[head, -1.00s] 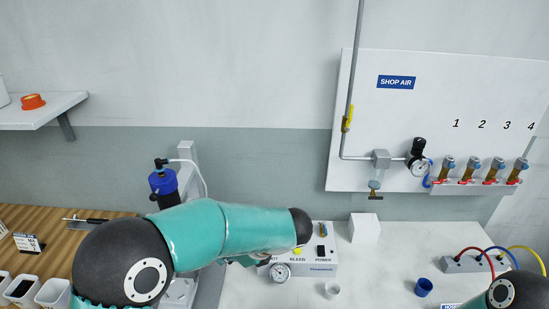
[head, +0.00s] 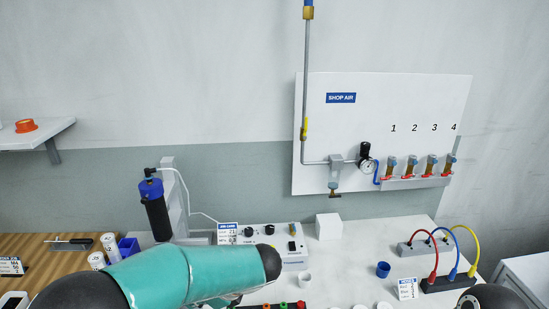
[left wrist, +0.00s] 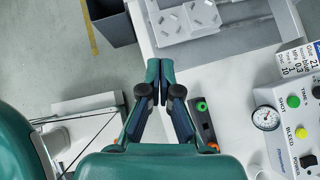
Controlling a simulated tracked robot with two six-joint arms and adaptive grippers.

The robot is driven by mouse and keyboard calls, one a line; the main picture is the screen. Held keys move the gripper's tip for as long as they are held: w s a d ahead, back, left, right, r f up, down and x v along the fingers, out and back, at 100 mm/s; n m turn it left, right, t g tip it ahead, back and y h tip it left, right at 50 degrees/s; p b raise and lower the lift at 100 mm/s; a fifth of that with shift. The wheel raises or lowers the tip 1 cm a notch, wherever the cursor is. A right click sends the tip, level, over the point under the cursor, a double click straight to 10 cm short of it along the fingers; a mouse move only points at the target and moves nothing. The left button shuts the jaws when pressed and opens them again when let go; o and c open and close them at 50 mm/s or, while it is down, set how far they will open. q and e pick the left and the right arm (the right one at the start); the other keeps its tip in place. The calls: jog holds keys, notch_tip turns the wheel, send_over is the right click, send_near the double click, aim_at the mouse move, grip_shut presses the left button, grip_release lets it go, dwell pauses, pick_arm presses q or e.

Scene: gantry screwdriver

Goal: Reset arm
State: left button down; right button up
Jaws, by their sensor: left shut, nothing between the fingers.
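My left gripper (left wrist: 159,70) shows in the left wrist view with its two fingers together and nothing between them. It is over the edge of the white bench (left wrist: 228,62), just below a grey fixture with a white plate (left wrist: 190,20). A dark strip with green and orange round parts (left wrist: 204,124) lies beside its right finger. In the head view my teal left arm (head: 190,272) crosses the lower left, and its gripper is hidden. Only a dark joint of my right arm shows at the bottom right; the right gripper is out of view.
A control box (head: 292,243) with a gauge (left wrist: 266,117) stands near the left arm. A dark cylinder with a blue cap (head: 155,212) stands behind the arm. A white cube (head: 328,226), a blue cup (head: 383,269) and hose blocks (head: 448,281) are on the bench.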

pick_arm(q)
jog(key=s+d+f+n+h, duration=0.2)
jog(key=s+f+n+h, duration=0.4)
jog(key=s+f+n, duration=0.4)
jog(key=s+d+f+n+g+h, duration=0.1)
jog(key=s+d+f+n+h, duration=0.2)
jog(key=f, duration=1.5)
jog(key=s+n+h, duration=0.3)
jog(key=s+n, duration=0.4)
jog(key=n, duration=0.2)
jog(key=shift+s+f+n+h, duration=0.3)
jog(key=shift+s+f+h, duration=0.05)
jog(key=shift+h, duration=0.05)
